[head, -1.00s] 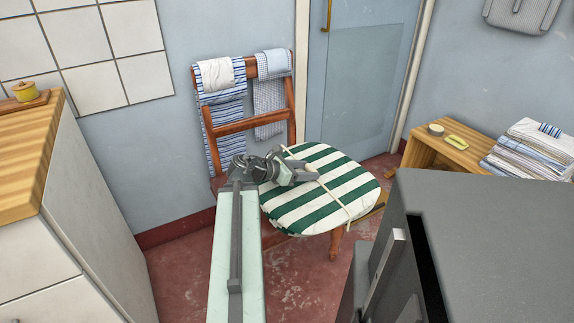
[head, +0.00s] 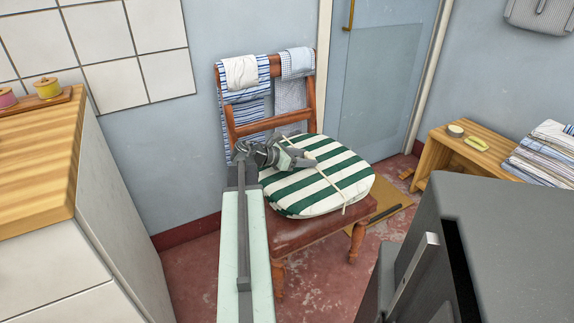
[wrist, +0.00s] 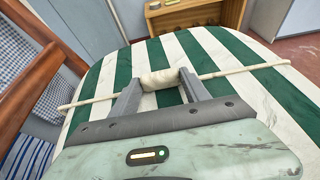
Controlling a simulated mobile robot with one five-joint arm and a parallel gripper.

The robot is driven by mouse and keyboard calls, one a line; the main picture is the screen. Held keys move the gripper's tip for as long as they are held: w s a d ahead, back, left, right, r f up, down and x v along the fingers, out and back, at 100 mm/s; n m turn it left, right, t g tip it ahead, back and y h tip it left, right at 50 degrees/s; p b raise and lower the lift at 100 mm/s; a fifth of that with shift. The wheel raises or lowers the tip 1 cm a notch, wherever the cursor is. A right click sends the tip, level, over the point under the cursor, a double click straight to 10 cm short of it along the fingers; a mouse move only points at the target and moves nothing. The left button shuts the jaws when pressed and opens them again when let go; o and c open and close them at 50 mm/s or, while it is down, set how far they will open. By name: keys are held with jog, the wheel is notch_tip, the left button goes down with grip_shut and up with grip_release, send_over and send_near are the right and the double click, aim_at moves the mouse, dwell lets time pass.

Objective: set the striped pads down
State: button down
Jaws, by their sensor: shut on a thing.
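The striped pads (head: 330,190) are a round green-and-white bundle with a pale cord (head: 343,195) across the top. They are over the wooden chair's brown seat (head: 308,230), whose front part shows bare below them. I cannot tell whether they touch the seat. My gripper (head: 303,160) is at the pads' upper left, near the chair back. In the wrist view, my gripper's fingers (wrist: 161,92) are shut on the pale wrapped grip (wrist: 160,78) of the cord, over the striped top (wrist: 222,75). The pads' underside is hidden.
Striped and checked cloths (head: 245,108) hang on the chair back (head: 270,122). A wood-topped cabinet (head: 35,170) stands at left and a dark grey machine (head: 490,230) at right. A low wooden bench (head: 450,150) with folded linen (head: 545,155) is at back right.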

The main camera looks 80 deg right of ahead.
jog(key=shift+w+d, duration=0.25)
jog(key=shift+w, duration=0.2)
notch_tip(320, 180, down, 4)
jog(key=b, duration=0.4)
jog(key=shift+r, duration=0.1)
jog(key=shift+w+r, duration=0.15)
jog(key=c, duration=0.5)
grip_release()
jog(key=shift+a, duration=0.1)
